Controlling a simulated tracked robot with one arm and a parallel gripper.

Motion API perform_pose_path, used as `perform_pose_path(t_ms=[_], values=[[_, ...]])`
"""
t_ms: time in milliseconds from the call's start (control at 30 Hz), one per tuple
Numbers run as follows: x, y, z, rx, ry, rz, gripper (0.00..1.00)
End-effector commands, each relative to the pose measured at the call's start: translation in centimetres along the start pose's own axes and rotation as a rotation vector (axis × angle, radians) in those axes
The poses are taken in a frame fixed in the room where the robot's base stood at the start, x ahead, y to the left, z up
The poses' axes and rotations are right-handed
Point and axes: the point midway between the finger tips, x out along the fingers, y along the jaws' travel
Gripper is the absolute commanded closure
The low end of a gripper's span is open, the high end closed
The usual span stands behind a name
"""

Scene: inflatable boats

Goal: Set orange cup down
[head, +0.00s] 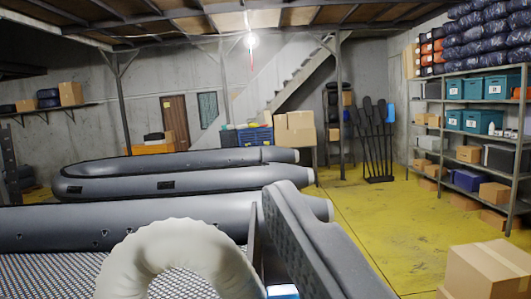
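I see no orange cup in this view. A large dark grey part with a textured face (312,240) rises close to the camera at the lower middle. It may be a finger of my gripper, but I cannot be sure. No pair of fingertips shows, so I cannot tell whether the gripper is open or shut, or whether it holds anything. A pale curved, hose-like thing (178,255) arches at the bottom, in front of a dark mesh surface (50,275).
Grey inflatable boats (190,185) lie across the left and middle. Shelves (440,145) with teal bins and boxes line the right. A cardboard box (490,272) stands at lower right. Oars (375,145) stand at the back. The yellow floor (385,235) between is clear.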

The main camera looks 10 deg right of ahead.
Motion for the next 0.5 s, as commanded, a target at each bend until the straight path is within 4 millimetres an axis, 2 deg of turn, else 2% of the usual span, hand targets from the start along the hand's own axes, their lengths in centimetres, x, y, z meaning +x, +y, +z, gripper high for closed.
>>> perform_pose_path(t_ms=[33,100,233,333,500], values=[[-1.8,-0.6,1.5,-0.003,-0.080,-0.019,0.04],[-4.1,-1.1,4.6,-0.001,-0.207,-0.029,0.04],[-8.3,-0.6,9.3,0.007,-0.403,0.004,0.04],[-10.7,0.1,11.3,0.013,-0.494,0.041,0.04],[-12.2,-0.1,12.9,0.018,-0.559,0.072,0.04]])
